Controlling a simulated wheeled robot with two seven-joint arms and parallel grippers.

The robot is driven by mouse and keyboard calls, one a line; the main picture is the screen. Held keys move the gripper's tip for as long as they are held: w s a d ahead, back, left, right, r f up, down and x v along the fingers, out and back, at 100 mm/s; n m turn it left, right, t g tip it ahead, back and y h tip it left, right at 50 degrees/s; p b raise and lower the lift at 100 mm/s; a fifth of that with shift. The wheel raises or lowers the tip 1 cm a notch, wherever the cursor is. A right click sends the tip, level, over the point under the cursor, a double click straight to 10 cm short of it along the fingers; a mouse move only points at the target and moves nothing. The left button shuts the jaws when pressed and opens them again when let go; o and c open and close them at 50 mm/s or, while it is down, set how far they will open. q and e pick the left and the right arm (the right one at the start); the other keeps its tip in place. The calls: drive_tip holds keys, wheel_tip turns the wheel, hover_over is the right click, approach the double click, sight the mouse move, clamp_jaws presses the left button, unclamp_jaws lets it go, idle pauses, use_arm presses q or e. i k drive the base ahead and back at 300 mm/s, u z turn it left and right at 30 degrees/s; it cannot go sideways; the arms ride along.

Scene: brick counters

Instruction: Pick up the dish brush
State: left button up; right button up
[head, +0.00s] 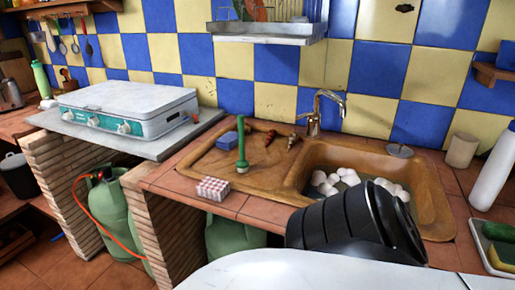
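Neither gripper's fingers show in the head view. A black ribbed part, which looks like mine, covers the front of the sink, right of the brush and apart from it.
The sink (437,209) holds several white rounded items under a metal tap (329,103). The checked box (213,188) and a blue sponge (229,139) are near the brush. A stove (130,105) is at left. A white bottle (494,172) stands at right.

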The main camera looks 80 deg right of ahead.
sight(242, 164)
drive_tip(key=z, duration=2.15)
